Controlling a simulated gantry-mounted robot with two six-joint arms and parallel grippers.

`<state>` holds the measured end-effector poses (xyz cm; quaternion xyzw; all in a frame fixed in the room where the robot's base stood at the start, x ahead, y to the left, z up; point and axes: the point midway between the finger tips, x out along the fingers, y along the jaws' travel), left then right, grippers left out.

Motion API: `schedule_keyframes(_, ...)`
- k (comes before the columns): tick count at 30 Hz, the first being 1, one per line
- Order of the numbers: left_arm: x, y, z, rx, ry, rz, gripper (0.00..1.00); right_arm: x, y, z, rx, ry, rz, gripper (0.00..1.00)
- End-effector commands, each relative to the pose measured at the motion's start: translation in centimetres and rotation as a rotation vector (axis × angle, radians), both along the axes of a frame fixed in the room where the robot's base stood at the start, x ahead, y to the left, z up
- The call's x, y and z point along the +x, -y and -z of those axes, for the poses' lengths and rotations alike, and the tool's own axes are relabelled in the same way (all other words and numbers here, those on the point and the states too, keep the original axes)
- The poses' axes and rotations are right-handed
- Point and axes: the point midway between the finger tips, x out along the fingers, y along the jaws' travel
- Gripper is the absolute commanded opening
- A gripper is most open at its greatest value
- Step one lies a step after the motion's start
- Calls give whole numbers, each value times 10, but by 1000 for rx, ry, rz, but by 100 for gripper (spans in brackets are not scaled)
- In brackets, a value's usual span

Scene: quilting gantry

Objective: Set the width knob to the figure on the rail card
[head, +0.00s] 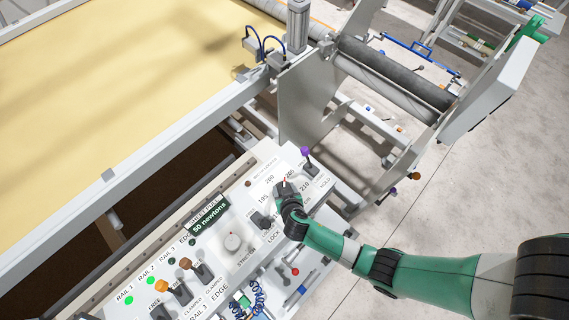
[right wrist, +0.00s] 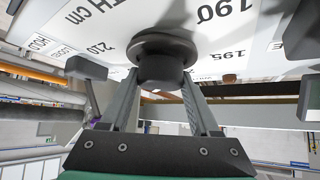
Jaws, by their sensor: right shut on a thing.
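My right gripper (head: 287,193) is at the upper right of the white control panel (head: 208,265), shut on the dark width knob. In the right wrist view the knob (right wrist: 163,62) is a round black piece on the panel, with my gripper's fingers (right wrist: 163,100) on either side of it. Printed figures ring it, among them 190, 195 and 210; the head view also shows 200. A small red mark shows by the gripper in the head view, but the knob's exact setting cannot be read. I cannot make out a rail card. My left gripper is not in view.
Yellow fabric (head: 120,75) fills the frame behind.

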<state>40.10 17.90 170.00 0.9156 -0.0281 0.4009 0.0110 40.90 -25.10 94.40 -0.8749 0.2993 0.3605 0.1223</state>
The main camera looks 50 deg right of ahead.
Motion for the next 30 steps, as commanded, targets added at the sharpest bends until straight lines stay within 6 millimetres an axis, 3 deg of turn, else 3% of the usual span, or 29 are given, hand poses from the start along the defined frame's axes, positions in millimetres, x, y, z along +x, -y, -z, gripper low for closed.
schedule_keyframes(3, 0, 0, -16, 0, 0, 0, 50, 0, -1, -4, 0, -5, 69, 7)
schedule_keyframes(10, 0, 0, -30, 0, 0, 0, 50, -1, 0, -2, 2, -4, 161, 7)
schedule_keyframes(29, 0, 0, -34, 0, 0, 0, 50, -1, 0, 2, 6, -4, 205, 7)
schedule_keyframes(30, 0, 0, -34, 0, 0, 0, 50, -1, 0, 2, 6, -4, 205, 70)
